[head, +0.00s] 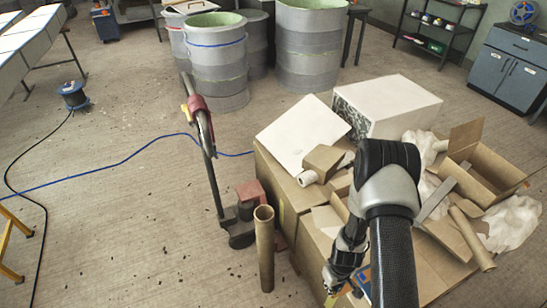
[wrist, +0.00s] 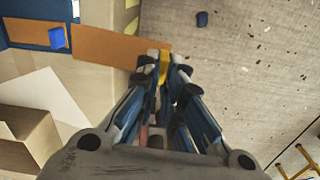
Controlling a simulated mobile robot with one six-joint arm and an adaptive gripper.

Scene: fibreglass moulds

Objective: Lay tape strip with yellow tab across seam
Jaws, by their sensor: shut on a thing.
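My gripper (wrist: 165,72) is shut on the yellow tab (wrist: 163,64) at the right end of a brown-orange tape strip (wrist: 108,46) in the wrist view. The strip runs left from my fingers, over pale cardboard, towards a blue panel (wrist: 22,32) with a small blue block. Its right end is over or beside the concrete floor. In the head view my gripper (head: 332,284) is low, at the front of the carton pile, with a bit of yellow at its tips. I cannot tell whether the strip touches the cardboard, nor clearly make out the seam.
Opened cartons (head: 470,190), a white box (head: 385,105) and a white panel (head: 303,134) crowd the pile. A cardboard tube (head: 264,250) and a pallet-jack-like handle (head: 205,150) stand left of it.

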